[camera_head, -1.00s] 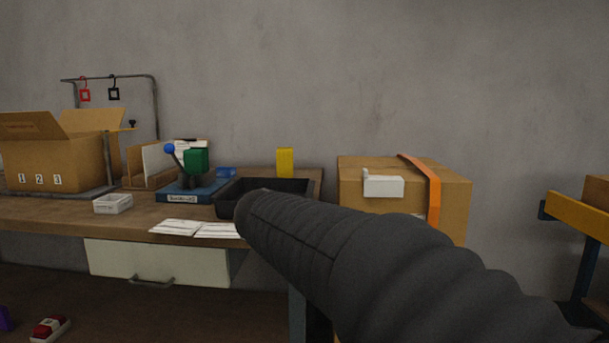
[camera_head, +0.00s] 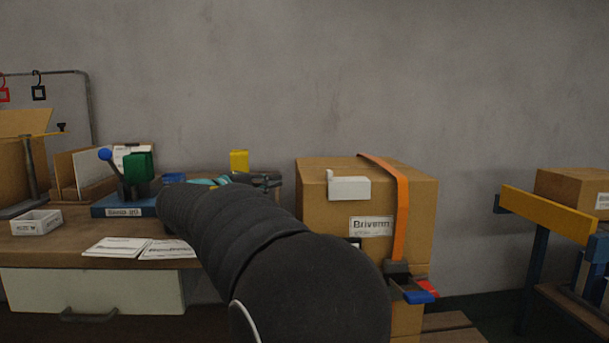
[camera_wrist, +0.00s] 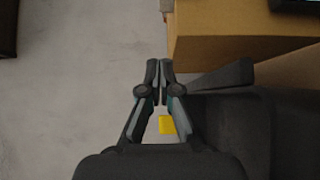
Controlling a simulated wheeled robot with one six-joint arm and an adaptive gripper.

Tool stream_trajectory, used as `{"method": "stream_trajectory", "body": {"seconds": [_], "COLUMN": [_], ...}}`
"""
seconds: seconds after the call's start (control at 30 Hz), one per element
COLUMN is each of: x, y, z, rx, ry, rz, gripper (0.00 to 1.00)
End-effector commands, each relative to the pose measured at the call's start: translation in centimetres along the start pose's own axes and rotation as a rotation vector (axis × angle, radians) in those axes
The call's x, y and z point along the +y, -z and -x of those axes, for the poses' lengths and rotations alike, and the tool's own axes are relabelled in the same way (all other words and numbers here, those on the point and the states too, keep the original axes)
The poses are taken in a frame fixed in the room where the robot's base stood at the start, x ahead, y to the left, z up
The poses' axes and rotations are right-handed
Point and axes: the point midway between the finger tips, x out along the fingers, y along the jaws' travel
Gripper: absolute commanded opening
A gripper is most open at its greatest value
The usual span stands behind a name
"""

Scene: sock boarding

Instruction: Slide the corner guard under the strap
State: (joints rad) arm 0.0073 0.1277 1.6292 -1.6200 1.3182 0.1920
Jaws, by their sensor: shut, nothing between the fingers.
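The white corner guard (camera_head: 349,188) sits on the upper front edge of the cardboard box (camera_head: 325,215), left of the strap and apart from it. The orange strap (camera_head: 402,215) runs over the box top and down its front to a dark buckle (camera_head: 397,270). My gripper (camera_wrist: 160,72) is shut and empty in the wrist view, its fingertips close together. In the head view my dark arm fills the lower middle, and parts of the gripper show left of the box, clear of the guard. A brown cardboard-like surface (camera_wrist: 235,45) lies right of the fingertips in the wrist view.
A yellow block (camera_head: 239,160) stands behind my arm. A yellow-and-blue stand (camera_head: 560,215) with another box is at right, past a floor gap.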

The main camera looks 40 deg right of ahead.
Motion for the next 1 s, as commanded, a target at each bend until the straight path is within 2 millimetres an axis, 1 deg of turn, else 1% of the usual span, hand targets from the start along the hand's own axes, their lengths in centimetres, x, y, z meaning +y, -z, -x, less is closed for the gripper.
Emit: {"method": "stream_trajectory", "body": {"seconds": [0.17, 0.4, 0.63, 0.7, 0.8, 1.0], "x": [0.1, 0.1, 0.1, 0.1, 0.1, 0.0], "y": [-0.6, -0.9, -0.9, -1.9, -2.7, -3.5], "z": [-2.4, -7.1, -11.2, -11.7, -12.5, -13.3], "rx": [-0.015, -0.024, -0.020, -0.020, -0.018, -0.015], "ry": [0.000, 0.000, 0.000, -0.001, 0.000, 0.001], "rz": [0.000, 0.000, 0.000, 0.000, 0.000, -0.001], "gripper": [0.00, 0.00, 0.00, 0.00, 0.00, 0.00]}}
